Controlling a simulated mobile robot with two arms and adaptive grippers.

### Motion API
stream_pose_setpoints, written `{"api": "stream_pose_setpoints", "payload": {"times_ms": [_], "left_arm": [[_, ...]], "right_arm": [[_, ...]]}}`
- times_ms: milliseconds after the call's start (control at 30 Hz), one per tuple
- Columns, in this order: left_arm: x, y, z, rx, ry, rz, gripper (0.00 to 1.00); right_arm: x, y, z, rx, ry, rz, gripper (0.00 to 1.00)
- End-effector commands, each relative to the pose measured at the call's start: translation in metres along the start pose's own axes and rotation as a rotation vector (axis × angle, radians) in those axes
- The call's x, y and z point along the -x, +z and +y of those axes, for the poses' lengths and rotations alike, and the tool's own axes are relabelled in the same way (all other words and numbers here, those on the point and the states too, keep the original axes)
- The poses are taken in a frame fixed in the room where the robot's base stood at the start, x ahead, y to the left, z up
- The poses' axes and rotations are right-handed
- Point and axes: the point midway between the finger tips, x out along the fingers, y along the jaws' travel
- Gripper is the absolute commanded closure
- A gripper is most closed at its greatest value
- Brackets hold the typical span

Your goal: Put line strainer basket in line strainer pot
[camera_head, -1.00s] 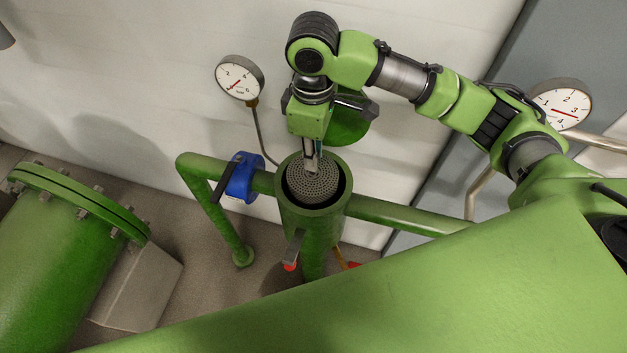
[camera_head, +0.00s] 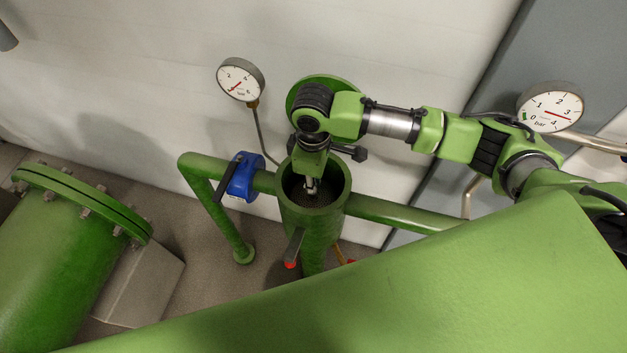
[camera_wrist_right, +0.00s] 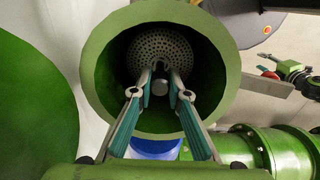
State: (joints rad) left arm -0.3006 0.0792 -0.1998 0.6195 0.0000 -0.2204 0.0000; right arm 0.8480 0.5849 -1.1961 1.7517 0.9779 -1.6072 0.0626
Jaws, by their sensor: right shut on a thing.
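The line strainer pot (camera_head: 314,218) is an upright green cylinder with an open top, set in a green pipe run. The perforated grey strainer basket (camera_head: 321,198) is down inside the pot, below its rim. In the right wrist view the basket (camera_wrist_right: 172,52) sits deep within the thick green pot rim (camera_wrist_right: 92,62). My right gripper (camera_head: 311,188) reaches down into the pot mouth from above. In the wrist view its fingers (camera_wrist_right: 160,85) are shut on the basket's central stem. My left gripper is not in view.
A blue valve part (camera_head: 241,177) is on the pipe left of the pot. A pressure gauge (camera_head: 240,79) stands behind it and another (camera_head: 551,107) is at right. A large green flanged vessel (camera_head: 65,250) is at left. A round green lid (camera_head: 335,84) is behind my right arm.

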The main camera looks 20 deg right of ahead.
Motion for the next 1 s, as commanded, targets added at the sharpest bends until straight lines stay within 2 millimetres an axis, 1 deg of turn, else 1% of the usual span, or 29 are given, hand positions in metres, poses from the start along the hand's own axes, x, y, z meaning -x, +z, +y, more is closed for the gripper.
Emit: {"api": "stream_pose_setpoints", "payload": {"times_ms": [67, 100, 167, 500, 633, 767, 1000], "left_arm": [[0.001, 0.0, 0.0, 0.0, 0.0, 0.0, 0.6], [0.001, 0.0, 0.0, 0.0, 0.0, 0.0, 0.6], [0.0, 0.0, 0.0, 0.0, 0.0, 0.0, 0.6], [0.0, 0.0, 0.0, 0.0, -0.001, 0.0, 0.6], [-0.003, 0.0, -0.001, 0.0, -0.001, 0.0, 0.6], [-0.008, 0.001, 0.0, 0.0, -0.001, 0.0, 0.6], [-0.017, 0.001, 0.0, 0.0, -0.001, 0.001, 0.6]], "right_arm": [[-0.001, 0.0, 0.0, 0.0, 0.0, 0.001, 1.0], [-0.002, 0.0, 0.0, 0.0, -0.001, 0.0, 0.82], [-0.002, 0.0, 0.0, 0.0, 0.0, 0.0, 0.67], [-0.001, 0.0, 0.0, 0.0, 0.0, 0.0, 0.67], [0.008, -0.001, 0.001, -0.001, 0.0, 0.003, 0.67], [0.03, -0.001, 0.001, 0.001, 0.002, 0.004, 0.67], [0.083, -0.002, 0.001, 0.001, 0.002, 0.005, 0.67]]}}
